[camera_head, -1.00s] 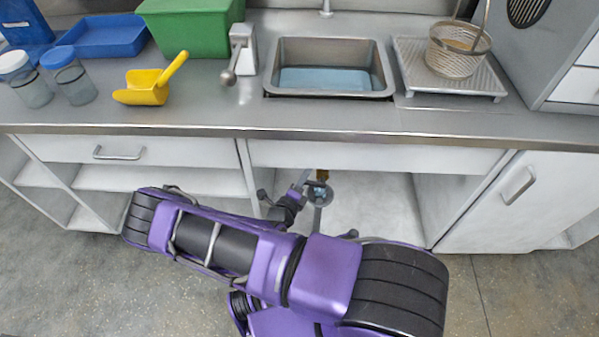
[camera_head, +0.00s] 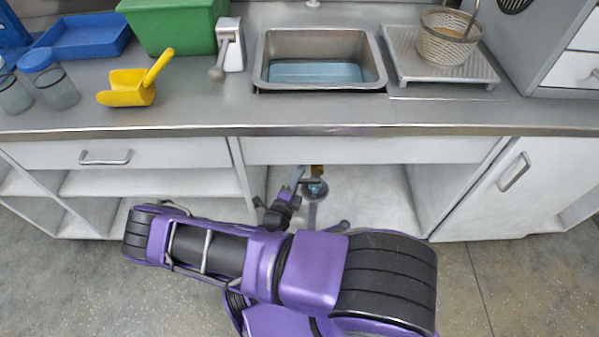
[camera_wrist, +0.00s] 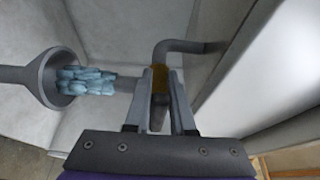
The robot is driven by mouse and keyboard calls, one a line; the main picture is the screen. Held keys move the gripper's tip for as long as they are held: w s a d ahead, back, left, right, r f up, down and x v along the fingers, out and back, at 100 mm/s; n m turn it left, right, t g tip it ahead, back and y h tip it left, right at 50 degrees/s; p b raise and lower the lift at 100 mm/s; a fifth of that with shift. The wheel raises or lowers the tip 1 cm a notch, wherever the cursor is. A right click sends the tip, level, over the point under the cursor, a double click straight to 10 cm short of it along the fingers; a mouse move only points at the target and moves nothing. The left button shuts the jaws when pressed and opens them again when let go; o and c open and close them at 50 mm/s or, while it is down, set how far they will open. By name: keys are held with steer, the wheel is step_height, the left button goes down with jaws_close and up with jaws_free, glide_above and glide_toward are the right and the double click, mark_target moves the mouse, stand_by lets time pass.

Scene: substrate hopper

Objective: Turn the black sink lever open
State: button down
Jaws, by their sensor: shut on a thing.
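The dark sink lever (camera_wrist: 159,112) shows between my fingers in the wrist view, against a brass-coloured valve body (camera_wrist: 161,78) on the grey drain pipe. My gripper (camera_wrist: 167,98) is shut on the lever. In the head view my gripper (camera_head: 297,178) is inside the open cabinet under the sink, beside the brass-coloured valve (camera_head: 317,171); the lever is too small to make out there. The sink (camera_head: 262,70) above holds pale blue content. Light blue pieces (camera_wrist: 85,80) show at the mouth of a grey funnel (camera_wrist: 48,78), left of the valve in the wrist view.
The counter edge (camera_head: 400,131) is above my gripper. Cabinet walls stand on both sides, with a closed door (camera_head: 480,195) at right. The counter holds a yellow scoop (camera_head: 130,92), a green bin (camera_head: 172,25), jars, and a wire basket (camera_head: 446,45) on a metal platform.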

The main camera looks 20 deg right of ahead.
steer(key=c, duration=0.8)
jaws_free()
steer(key=shift+o, duration=0.2)
steer(key=v, duration=1.7)
steer(key=shift+a+p, duration=0.25)
steer(key=shift+p, duration=0.1)
steer(key=shift+s+f, duration=0.1)
